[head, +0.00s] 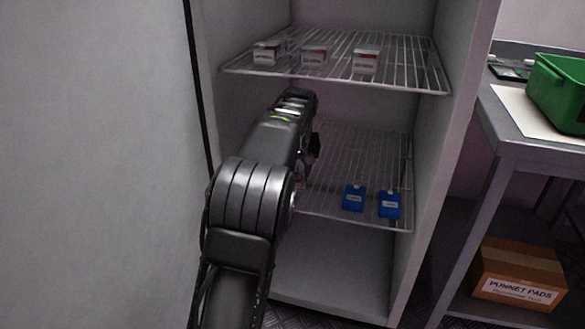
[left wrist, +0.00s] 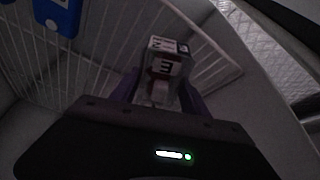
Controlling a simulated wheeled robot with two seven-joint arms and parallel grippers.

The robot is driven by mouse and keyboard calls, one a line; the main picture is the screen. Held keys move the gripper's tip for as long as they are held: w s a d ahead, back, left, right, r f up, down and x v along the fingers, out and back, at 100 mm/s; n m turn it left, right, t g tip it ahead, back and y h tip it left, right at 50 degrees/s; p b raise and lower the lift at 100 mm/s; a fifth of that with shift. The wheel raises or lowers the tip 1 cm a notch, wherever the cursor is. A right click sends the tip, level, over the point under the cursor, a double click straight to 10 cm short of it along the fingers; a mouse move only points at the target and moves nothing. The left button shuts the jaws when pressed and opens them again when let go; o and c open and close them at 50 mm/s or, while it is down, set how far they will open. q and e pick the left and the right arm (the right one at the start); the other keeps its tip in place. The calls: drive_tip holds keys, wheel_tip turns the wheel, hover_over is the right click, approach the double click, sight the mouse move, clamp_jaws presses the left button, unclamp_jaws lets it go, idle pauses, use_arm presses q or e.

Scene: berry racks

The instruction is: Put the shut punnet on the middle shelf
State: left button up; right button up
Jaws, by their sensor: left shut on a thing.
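My left gripper (head: 312,148) reaches into the open cabinet, above the left part of the lower of the two wire shelves in view (head: 345,155). My arm hides most of it in the head view. In the left wrist view my left gripper (left wrist: 160,88) is shut on a small clear punnet (left wrist: 167,68) with a printed label, its purple fingers on either side. The wire shelf (left wrist: 98,60) shows behind the punnet. I cannot tell whether the punnet touches the shelf. My right gripper is not in view.
Two blue packs (head: 354,197) (head: 389,205) stand at the front right of that shelf; one (left wrist: 57,14) shows in the wrist view. Three labelled punnets (head: 314,56) sit on the upper shelf (head: 400,80). A table right holds a green crate (head: 560,95); a cardboard box (head: 518,270) is below.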

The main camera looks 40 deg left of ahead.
use_arm(q)
drive_tip(key=w+a, duration=0.2)
drive_tip(key=shift+w+a, duration=0.25)
drive_tip(key=shift+w, duration=0.1)
drive_tip(key=shift+f+b, duration=0.75)
drive_tip(key=shift+f, duration=0.1)
drive_tip(key=shift+r, duration=0.1)
drive_tip(key=shift+f, duration=0.6)
drive_tip(key=o, duration=1.6)
